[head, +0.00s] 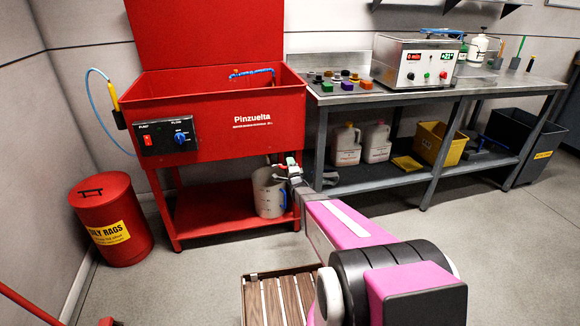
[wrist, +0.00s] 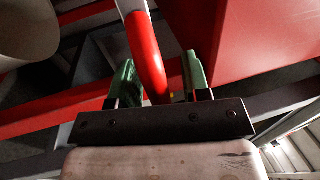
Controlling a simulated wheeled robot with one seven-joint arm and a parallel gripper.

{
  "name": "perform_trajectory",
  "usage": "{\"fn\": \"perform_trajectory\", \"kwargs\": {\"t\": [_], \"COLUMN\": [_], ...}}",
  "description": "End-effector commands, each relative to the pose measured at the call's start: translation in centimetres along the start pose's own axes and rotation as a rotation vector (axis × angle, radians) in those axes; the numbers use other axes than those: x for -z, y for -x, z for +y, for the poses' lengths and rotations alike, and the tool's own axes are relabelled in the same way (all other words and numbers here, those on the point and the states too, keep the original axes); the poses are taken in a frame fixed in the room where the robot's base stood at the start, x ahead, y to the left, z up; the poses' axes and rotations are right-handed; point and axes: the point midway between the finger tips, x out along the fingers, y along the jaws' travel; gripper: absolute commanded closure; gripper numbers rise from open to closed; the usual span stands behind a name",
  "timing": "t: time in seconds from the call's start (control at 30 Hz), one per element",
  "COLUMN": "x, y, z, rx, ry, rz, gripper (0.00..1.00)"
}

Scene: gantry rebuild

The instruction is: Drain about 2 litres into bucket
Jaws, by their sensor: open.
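The red parts washer (head: 225,110), marked Pinzuelta, stands at the left centre of the head view. A pale grey bucket (head: 267,195) with level marks stands upright on its lower shelf, beneath the tank's right end. My gripper (head: 291,170) is beside the bucket's upper right, under the tank's corner. In the wrist view, my gripper (wrist: 158,80) has its green fingers apart on either side of a curved red bar (wrist: 145,55) with a white band. I cannot see a grip on it. The bucket (wrist: 25,28) shows at the upper left there. Its liquid level is hidden.
A steel bench (head: 420,95) with an ultrasonic cleaner (head: 415,62) stands at the right, with jugs and a yellow bin (head: 437,143) below. A red rag can (head: 108,215) stands left. A wooden slatted platform (head: 280,298) lies in front. The washer's legs and shelf crowd my gripper.

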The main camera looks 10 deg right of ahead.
Motion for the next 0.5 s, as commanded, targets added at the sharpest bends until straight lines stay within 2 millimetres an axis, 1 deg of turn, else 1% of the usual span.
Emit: {"fn": "perform_trajectory", "kwargs": {"t": [0.17, 0.2, 0.27, 0.3, 0.33, 0.5], "x": [0.00, 0.00, 0.00, 0.00, 0.00, 0.00], "y": [0.00, 0.01, 0.01, 0.01, 0.02, 0.03], "z": [-0.02, -0.01, -0.01, -0.01, -0.01, 0.01], "rx": [0.000, 0.000, -0.001, 0.000, -0.001, -0.001], "ry": [0.000, 0.000, 0.000, 0.000, 0.000, -0.001], "rz": [0.000, 0.000, 0.000, 0.000, 0.000, 0.000], "gripper": [0.57, 0.60, 0.80, 0.93, 1.00, 1.00]}}
